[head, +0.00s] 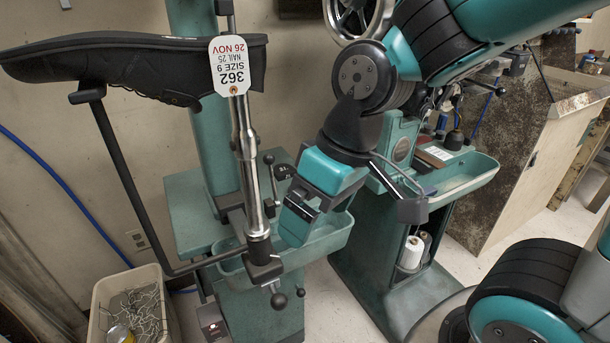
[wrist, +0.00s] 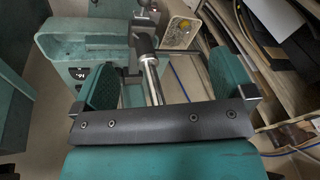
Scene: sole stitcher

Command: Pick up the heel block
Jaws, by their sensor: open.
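I cannot make out a heel block for certain. A dark brown flat piece (head: 436,155) lies by a white label in the tray of the right-hand machine; I cannot tell whether it is the heel block. My gripper (head: 352,214) is open and points down in front of the two teal machines, left of that tray and below it in the picture. In the wrist view my gripper (wrist: 163,78) has its two teal pads wide apart. A steel rod shows between them, and no held object shows there.
A black shoe (head: 140,65) with a tag (head: 229,66) sits high on the left machine's arm. A steel post (head: 247,150) rises left of my gripper. The right machine's tray (head: 465,178) has a raised rim. A bin of wire (head: 130,305) stands lower left.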

